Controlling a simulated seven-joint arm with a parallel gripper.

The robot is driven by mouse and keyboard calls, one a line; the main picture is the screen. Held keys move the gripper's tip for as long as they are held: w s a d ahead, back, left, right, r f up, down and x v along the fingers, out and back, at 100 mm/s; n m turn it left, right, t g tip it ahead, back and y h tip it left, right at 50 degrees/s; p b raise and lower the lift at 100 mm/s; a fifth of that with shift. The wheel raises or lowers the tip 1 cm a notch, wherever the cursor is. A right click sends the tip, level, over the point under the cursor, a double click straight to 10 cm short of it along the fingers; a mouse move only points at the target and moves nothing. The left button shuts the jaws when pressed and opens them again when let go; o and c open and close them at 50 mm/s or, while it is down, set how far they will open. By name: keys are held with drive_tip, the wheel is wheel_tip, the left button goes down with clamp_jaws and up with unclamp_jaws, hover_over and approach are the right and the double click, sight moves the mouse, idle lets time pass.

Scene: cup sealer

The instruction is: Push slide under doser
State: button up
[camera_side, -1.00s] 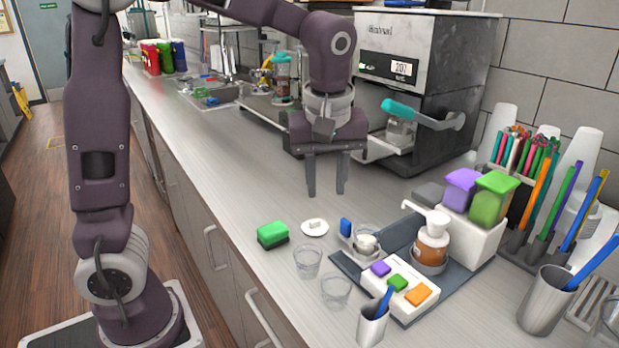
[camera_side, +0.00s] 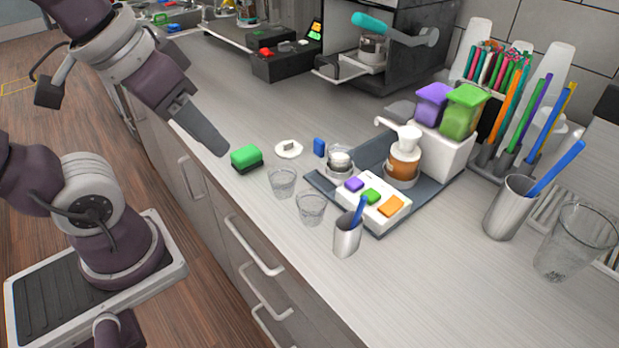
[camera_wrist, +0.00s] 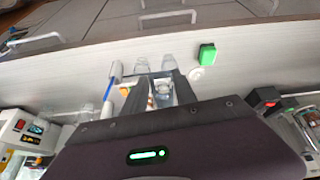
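The probable slide is a small holder with a blue tab (camera_side: 319,147) and a cup with white contents (camera_side: 340,162), on the dark tray (camera_side: 300,181). The probable doser is the amber bottle with a white pump head (camera_side: 403,160), right of that cup. It stands before a white unit (camera_side: 446,150) with purple and green containers. My gripper (camera_side: 215,147) is left of these, above the counter's front edge near the green sponge, touching nothing visible. In the wrist view, its two fingers (camera_wrist: 161,86) stand apart, with tray items seen between and beyond them.
Two clear cups (camera_side: 282,181) (camera_side: 311,208), a metal cup with a blue stick (camera_side: 347,236), a green sponge (camera_side: 246,158) and a white dish (camera_side: 289,149) stand near the tray. A white button panel (camera_side: 375,212) lies on it. Counter behind the dish is clear.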

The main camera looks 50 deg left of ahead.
drive_tip(key=shift+s+d+f+m, duration=0.1)
drive_tip(key=shift+s+f+m, duration=0.25)
drive_tip(key=shift+s, duration=0.2)
drive_tip(key=c, duration=0.3)
drive_tip(key=shift+w+n, duration=0.25)
drive_tip(key=shift+n, duration=0.4)
drive_tip(key=c, duration=0.4)
drive_tip(key=w+n, duration=0.2)
drive_tip(key=n, duration=0.3)
drive_tip(key=w+a+n, duration=0.1)
drive_tip(key=w+n, duration=0.1)
drive_tip(key=n, duration=0.2)
drive_tip(key=w+n+h, duration=0.1)
drive_tip(key=w+n, duration=0.2)
drive_tip(key=n, duration=0.2)
drive_tip(key=shift+a+f+n, duration=0.25)
drive_tip(key=shift+n, duration=0.05)
clamp_jaws()
drive_tip(key=n+y, duration=0.1)
drive_tip(key=n, duration=1.9)
approach(316, 157)
drive_tip(key=shift+g, duration=0.4)
drive_tip(key=f, duration=0.1)
drive_tip(key=s+f, duration=0.1)
drive_tip(key=f, duration=0.1)
drive_tip(key=shift+s+f, duration=0.4)
drive_tip(key=w, duration=0.2)
drive_tip(key=shift+w, duration=1.05)
